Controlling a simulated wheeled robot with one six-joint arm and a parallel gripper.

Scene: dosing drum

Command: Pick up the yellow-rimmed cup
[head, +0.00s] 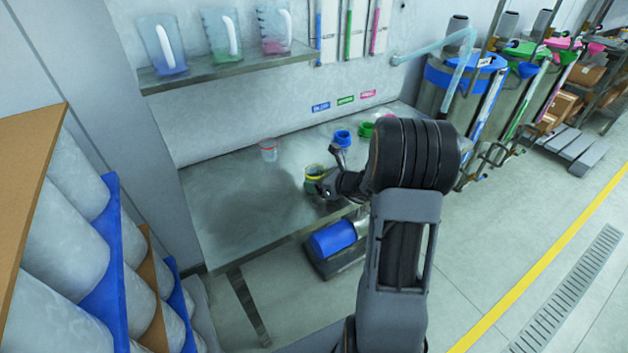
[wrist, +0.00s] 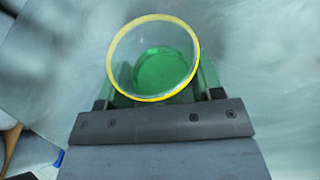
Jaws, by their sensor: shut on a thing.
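The yellow-rimmed cup (head: 315,173) is at the front right part of the grey worktable (head: 230,220). In the wrist view the cup (wrist: 155,58) is seen from above, with a yellow rim, clear walls and a green bottom. My gripper (head: 321,181) is shut on the cup, with a finger on each side of it in the wrist view (wrist: 155,88). The cup looks upright. I cannot tell whether its base touches the table.
A clear red-rimmed cup (head: 268,150) stands left on the table. Blue (head: 342,137) and green (head: 366,130) items stand behind my arm. Jugs line the wall shelf (head: 225,69). A blue cylinder (head: 332,238) lies below the table edge. The table's left part is clear.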

